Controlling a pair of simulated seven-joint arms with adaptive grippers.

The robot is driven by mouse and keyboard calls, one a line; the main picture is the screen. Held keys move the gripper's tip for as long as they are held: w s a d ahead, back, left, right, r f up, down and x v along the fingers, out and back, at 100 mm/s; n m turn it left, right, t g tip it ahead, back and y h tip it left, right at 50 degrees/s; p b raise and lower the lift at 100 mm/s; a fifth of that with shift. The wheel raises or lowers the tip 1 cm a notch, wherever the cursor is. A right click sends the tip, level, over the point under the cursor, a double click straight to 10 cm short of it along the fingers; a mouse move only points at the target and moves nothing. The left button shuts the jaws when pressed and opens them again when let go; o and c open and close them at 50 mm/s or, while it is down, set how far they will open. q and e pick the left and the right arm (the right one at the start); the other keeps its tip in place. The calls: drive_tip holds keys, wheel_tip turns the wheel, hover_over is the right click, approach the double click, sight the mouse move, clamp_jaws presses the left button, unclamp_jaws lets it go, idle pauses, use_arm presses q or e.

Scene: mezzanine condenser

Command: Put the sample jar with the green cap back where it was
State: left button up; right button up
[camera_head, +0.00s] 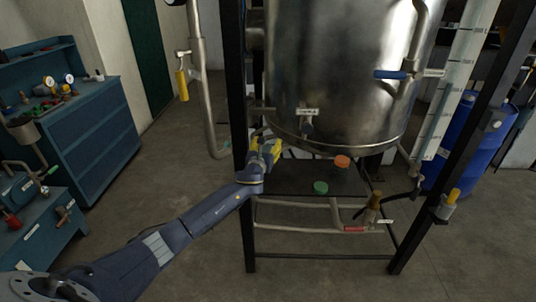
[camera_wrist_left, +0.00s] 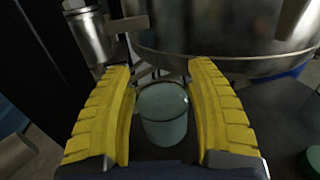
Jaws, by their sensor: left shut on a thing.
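My left gripper (camera_head: 264,150) is under the big steel vessel, at the left side of the dark shelf (camera_head: 290,180). In the left wrist view its yellow fingers (camera_wrist_left: 163,110) are closed on both sides of a clear, pale glass jar (camera_wrist_left: 164,125). No green cap shows on this jar. A green cap (camera_head: 321,187) is at the shelf's front middle; its edge also shows in the left wrist view (camera_wrist_left: 313,158). I cannot tell whether a jar is under it. My right gripper is not in view.
An orange cap (camera_head: 342,161) is on the shelf behind the green one. The steel vessel (camera_head: 340,80) hangs low over the shelf. Black frame posts (camera_head: 241,110) and pipes stand close around. A blue drum (camera_head: 462,145) is at the right.

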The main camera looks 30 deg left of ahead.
use_arm(q)
drive_tip(key=shift+f, duration=2.15)
drive_tip(key=shift+f, duration=0.15)
drive_tip(key=o, duration=1.4)
drive_tip(key=shift+s, duration=0.1)
drive_tip(key=s, duration=0.4)
drive_tip(key=s+d, duration=0.1)
drive_tip(key=s, duration=0.2)
drive_tip(key=s+d, duration=0.1)
drive_tip(key=s, duration=0.3)
drive_tip(key=shift+s+d, duration=0.1)
drive_tip(key=shift+s, duration=0.2)
